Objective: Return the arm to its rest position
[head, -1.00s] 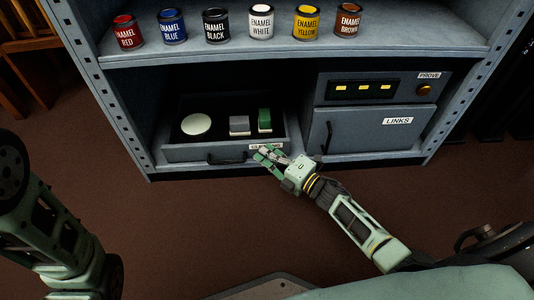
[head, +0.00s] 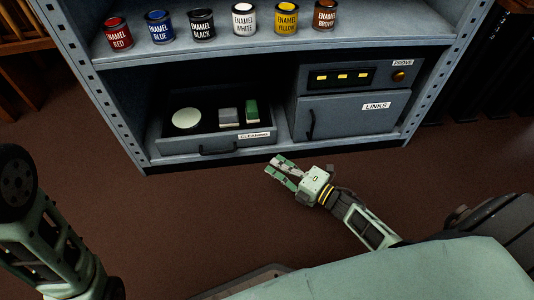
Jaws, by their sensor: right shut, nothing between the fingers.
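My right arm reaches in from the lower right. Its gripper (head: 282,172) is in front of the cabinet, over the brown floor, apart from the drawer (head: 172,148). The gripper is shut with nothing in it. The drawer is pulled open and has a black handle and a white label on its front. It holds a pale round disc (head: 186,118), a grey block (head: 228,116) and a green block (head: 252,110). My left arm is at the left edge; its gripper does not show.
Several enamel cans, including a white one (head: 244,18), stand on the shelf (head: 380,40) above. A panel with yellow lights (head: 342,76) and a closed LINKS door (head: 360,118) are right of the drawer. Floor (head: 180,215) in front is clear.

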